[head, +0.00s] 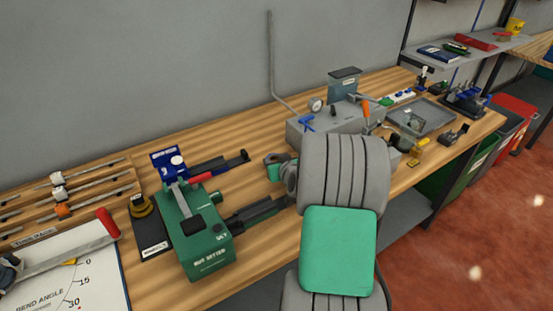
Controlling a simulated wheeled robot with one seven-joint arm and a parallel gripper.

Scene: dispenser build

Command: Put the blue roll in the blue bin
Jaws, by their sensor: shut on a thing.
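I cannot pick out a blue roll in the head view. I also see no bin that is clearly blue; the bins at the right are green (459,171), dark grey (488,147) and red (514,118). My grey and green arm fills the lower middle of the view, in front of the bench. The fingertips of my gripper do not show; the arm hides that area, so whatever is between them is hidden too.
The wooden bench (236,184) carries a green machine (207,238) at left, a grey machine (308,136) behind my arm and a grey tray (437,113) at right. A shelf (476,53) hangs above. The red floor (480,230) is open at lower right.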

